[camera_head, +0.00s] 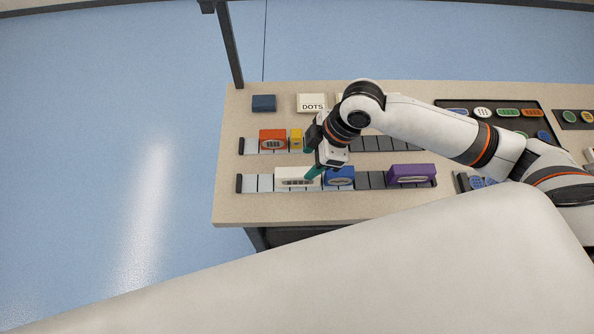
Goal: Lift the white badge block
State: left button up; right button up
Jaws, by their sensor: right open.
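The white badge block (290,175) sits in the front row, on the left part of a slotted grey rail. It has a dark pattern on its front face. My right gripper (312,161) reaches in from the right with teal fingertips, open. One fingertip is at the white block's right end, by the gap to the blue block; I cannot tell whether it touches. The other fingertip is farther back, near the rear row. My left gripper is not in view.
A blue block (340,178) and a purple block (411,174) share the front rail. An orange block (272,139) and a yellow block (296,139) stand on the rear rail. A "DOTS" block (312,103) and a dark blue block (264,103) lie behind. A dark tray (546,118) holds badges.

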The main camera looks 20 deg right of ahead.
aim_at(299, 172)
jog(key=shift+x, duration=1.15)
jog(key=shift+w+a+f+p, duration=0.3)
jog(key=shift+f+p, duration=0.1)
jog(key=shift+f, duration=0.15)
jog(key=p+x, duration=0.1)
jog(key=x, duration=0.2)
jog(key=shift+f, duration=0.25)
jog(key=shift+w+a+f, duration=0.1)
jog(key=shift+a+f, duration=0.1)
jog(key=shift+f, duration=0.3)
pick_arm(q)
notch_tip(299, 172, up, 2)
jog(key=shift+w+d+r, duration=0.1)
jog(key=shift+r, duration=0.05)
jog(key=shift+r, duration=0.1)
pick_arm(e)
jog(key=shift+f, duration=0.2)
jog(key=c, duration=1.1)
